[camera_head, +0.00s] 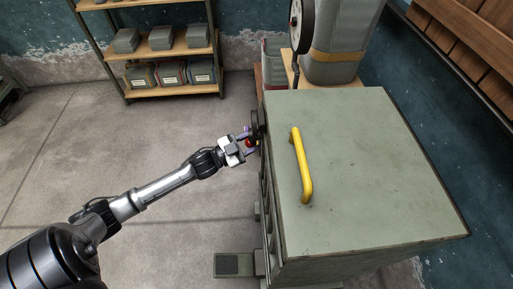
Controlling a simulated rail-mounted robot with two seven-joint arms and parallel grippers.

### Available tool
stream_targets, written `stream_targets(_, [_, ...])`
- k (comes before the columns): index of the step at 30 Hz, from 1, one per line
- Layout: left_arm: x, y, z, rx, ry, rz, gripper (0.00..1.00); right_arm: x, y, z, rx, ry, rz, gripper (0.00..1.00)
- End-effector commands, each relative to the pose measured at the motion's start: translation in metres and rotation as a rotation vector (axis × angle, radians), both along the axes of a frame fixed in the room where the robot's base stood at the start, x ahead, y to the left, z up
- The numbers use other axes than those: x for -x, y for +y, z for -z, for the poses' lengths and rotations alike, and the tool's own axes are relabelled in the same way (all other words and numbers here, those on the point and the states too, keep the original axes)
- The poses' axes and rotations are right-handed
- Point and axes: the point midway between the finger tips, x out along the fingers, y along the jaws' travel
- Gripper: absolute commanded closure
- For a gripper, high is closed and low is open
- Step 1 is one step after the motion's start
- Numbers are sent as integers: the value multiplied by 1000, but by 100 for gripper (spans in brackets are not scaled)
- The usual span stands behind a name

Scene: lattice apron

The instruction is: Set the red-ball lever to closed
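The red ball (249,143) of the lever shows as a small red spot at the left side of the green-grey cabinet (370,190), near its far left corner. My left gripper (248,142) is at the red ball, with its fingers on either side of it. The fingers hide part of the ball, and I cannot tell whether they press on it. A dark round part (258,122) sits just behind the gripper on the cabinet's side. The lever's arm and its position are hidden. My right gripper is not in view.
A yellow handle (301,166) stands up from the cabinet's top. A grey machine with a dial (340,45) stands behind the cabinet. A shelf with several boxes (165,50) is at the back left. A pedal-like block (234,264) juts out low. The floor at left is clear.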

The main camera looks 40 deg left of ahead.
Motion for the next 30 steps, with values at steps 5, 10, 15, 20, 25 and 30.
stream_targets(5, [-10,11,-10,-128,-112,-1,100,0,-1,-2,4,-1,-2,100])
stream_targets(10, [-18,20,-20,-251,-218,-2,100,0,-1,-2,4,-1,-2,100])
stream_targets(15, [-24,27,-32,-375,-324,0,100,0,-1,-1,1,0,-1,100])
stream_targets(20, [-29,33,-45,-489,-423,-1,100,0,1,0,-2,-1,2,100])
stream_targets(25, [-32,37,-59,-601,-520,0,100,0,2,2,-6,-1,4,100])
stream_targets(30, [-34,39,-71,-696,-601,0,100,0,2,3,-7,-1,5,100])
